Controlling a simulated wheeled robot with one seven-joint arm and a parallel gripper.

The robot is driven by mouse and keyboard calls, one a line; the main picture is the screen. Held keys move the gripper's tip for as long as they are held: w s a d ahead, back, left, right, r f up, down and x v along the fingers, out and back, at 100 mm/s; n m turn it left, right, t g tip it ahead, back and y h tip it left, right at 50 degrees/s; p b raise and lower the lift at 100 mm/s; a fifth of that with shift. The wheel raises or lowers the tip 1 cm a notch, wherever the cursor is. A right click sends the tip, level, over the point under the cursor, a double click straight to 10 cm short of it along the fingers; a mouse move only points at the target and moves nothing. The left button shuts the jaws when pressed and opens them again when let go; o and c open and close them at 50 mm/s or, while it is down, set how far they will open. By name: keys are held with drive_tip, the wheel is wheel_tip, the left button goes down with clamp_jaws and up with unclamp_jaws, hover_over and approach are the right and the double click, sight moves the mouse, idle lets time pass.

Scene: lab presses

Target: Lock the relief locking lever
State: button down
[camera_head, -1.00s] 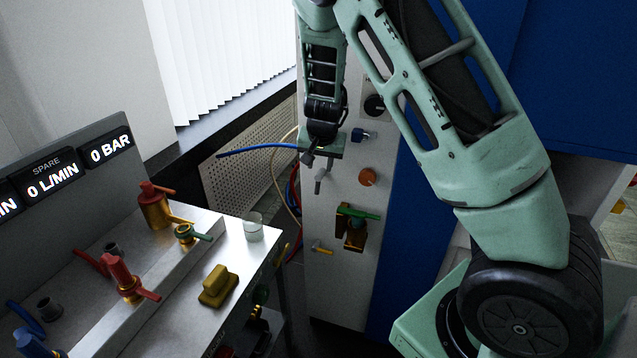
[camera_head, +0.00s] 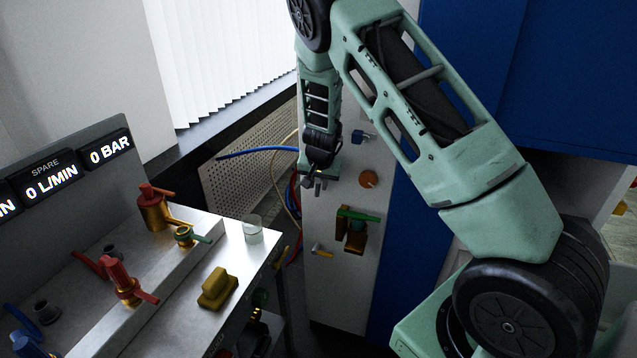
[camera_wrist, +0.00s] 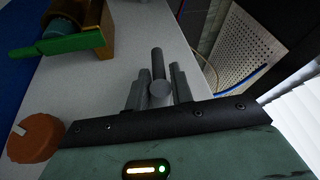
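A small grey lever (camera_wrist: 158,65) with a round hub stands on the light grey press panel (camera_head: 335,290); I take it for the relief locking lever, though no label is readable. In the wrist view its rod lies between the two fingers of my gripper (camera_wrist: 159,88), pointing the same way as the fingers. The fingers are apart, one on each side, with narrow gaps to the rod. In the head view my gripper (camera_head: 314,184) is at the panel's left part, pointing down, and the lever is mostly hidden there.
A green-handled valve (camera_head: 356,215) and a small yellow-handled lever (camera_head: 321,250) sit below.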

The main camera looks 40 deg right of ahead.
drive_tip(key=shift+r+p, duration=0.4)
drive_tip(key=shift+p, duration=1.4)
drive_tip(key=shift+a+g+h+p, duration=0.1)
drive_tip(key=shift+g+h+p, duration=0.2)
drive_tip(key=shift+p, duration=0.4)
drive_tip(key=shift+f+g+p, duration=0.25)
drive_tip(key=shift+g+p, duration=0.05)
drive_tip(key=shift+p, duration=0.6)
drive_tip(key=shift+f, duration=0.1)
drive_tip(key=c, duration=1.4)
unclamp_jaws()
drive_tip(key=shift+c, duration=0.2)
drive_tip(key=b+v, duration=0.1)
drive_tip(key=v, duration=1.6)
drive_tip(key=shift+a, duration=0.15)
drive_tip(key=shift+s, duration=0.1)
